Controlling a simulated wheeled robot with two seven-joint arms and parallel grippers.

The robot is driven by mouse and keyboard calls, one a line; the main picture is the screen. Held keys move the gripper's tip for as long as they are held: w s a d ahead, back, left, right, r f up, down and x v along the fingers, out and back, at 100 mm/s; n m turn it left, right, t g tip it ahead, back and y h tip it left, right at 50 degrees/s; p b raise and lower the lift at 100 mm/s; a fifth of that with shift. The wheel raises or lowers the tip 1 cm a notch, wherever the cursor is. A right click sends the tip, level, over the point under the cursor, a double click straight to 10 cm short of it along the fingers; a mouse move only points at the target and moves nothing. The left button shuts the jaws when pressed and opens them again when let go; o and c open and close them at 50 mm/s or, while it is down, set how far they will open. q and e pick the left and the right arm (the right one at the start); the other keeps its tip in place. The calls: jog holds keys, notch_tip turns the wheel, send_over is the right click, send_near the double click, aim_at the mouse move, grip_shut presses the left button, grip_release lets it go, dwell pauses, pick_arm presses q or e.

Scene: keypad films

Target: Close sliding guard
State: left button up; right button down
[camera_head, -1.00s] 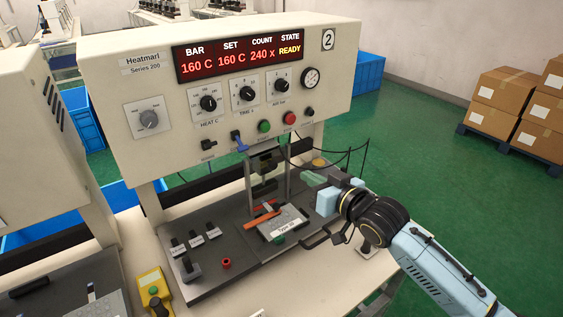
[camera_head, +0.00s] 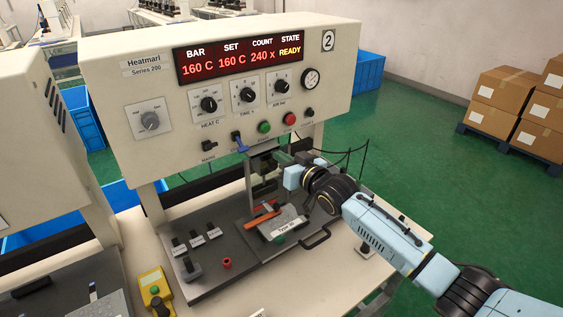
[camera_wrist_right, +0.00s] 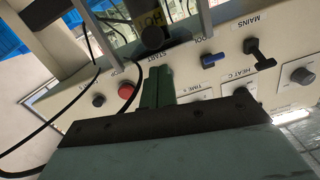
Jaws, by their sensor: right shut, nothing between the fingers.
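The heat press (camera_head: 225,75) stands in the middle of the head view, its panel reading READY. Two upright metal posts (camera_head: 284,182) flank its press head below the panel. I cannot clearly tell a sliding guard apart from these parts. Below lies a plate with a labelled piece (camera_head: 284,222) and an orange strip (camera_head: 262,215). My left gripper is not in view.
A black loop handle (camera_head: 316,240) sticks out at the front of the plate. A red button (camera_head: 289,118) and blue lever (camera_head: 240,143) sit on the panel. Small labelled stands (camera_head: 196,240) and a yellow button box (camera_head: 156,290) are at left. Black cables hang behind my right gripper.

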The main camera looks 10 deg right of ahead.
jog(key=shift+a+f, duration=0.15)
jog(key=shift+f, duration=0.55)
